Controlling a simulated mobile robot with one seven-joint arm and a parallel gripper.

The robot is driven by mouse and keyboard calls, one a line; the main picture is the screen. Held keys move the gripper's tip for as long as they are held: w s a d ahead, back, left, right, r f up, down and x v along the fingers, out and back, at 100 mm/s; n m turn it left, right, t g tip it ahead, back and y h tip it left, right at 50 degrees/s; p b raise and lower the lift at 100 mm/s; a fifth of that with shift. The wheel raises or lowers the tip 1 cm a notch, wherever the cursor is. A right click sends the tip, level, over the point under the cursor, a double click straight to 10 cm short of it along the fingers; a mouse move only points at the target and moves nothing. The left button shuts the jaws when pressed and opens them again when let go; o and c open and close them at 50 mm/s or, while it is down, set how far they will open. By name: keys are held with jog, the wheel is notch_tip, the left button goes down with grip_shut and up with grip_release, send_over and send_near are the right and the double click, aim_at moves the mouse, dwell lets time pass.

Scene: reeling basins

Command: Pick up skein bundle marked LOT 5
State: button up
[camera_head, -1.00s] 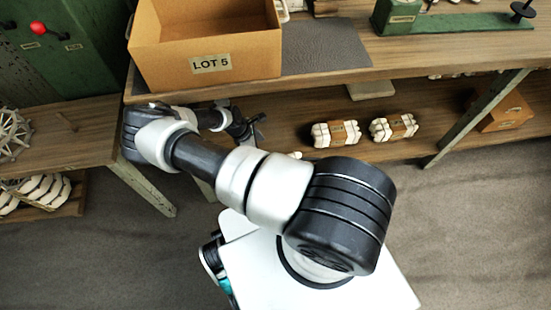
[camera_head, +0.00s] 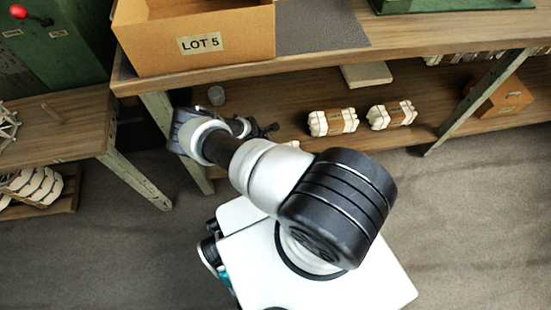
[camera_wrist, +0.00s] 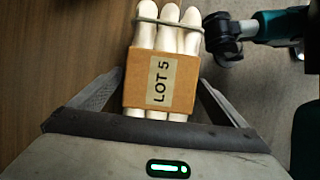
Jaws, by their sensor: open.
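The skein bundle marked LOT 5 (camera_wrist: 160,82) shows in the wrist view. It has white skeins, a brown band with a LOT 5 label and a grey tie near its far end. My gripper (camera_wrist: 158,98) is open, with one finger on each side of the bundle. I cannot tell whether either finger touches it. In the head view my gripper (camera_head: 268,130) is small and dark at the lower shelf's front edge. Only a small pale piece shows beside it there, and the arm hides much of that spot.
Two banded bundles (camera_head: 333,122) (camera_head: 392,114) lie on the lower shelf (camera_head: 290,105) to the right. An orange-brown box (camera_head: 503,97) stands further right. A cardboard box marked LOT 5 (camera_head: 195,55) stands on the tabletop above. Table legs (camera_head: 135,172) flank the shelf.

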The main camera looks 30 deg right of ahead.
jog(key=shift+x, duration=1)
